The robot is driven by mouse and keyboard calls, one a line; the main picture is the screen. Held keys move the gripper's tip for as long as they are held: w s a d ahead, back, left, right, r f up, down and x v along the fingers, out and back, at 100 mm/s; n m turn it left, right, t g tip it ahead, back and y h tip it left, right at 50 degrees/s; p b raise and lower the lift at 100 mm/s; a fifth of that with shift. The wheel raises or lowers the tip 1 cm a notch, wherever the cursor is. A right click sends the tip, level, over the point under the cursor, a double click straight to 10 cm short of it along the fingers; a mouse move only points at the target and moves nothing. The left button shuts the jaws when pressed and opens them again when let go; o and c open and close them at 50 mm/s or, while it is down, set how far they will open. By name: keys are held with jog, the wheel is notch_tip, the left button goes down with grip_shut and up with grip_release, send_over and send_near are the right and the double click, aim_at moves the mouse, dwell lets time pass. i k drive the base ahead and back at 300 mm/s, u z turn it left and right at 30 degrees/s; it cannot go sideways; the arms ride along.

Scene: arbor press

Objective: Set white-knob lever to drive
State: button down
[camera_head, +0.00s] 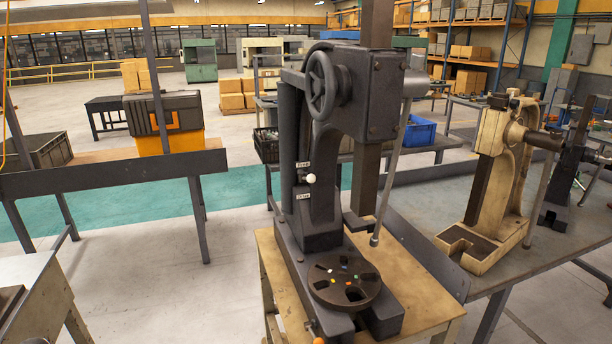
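The dark grey arbor press (318,228) stands upright on a wooden-topped stand in the middle of the view. The white-knob lever (311,178) is a short lever on the front of the press column, its round white knob pointing right. The knob sits about midway between two small labels. The lower label (303,194) appears to read "Drive"; the upper label (303,163) is too small to read surely. My gripper is not in view, and nothing touches the lever.
A handwheel (322,86) is above the lever, and a long grey bar handle (393,165) hangs to its right. A round plate (344,284) lies on the press base. A beige press (492,180) stands on the right bench. Open floor (160,260) lies to the left.

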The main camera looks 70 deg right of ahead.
aim_at(311, 178)
jog(key=z, duration=0.2)
jog(key=i, duration=0.95)
jog(key=u, duration=0.1)
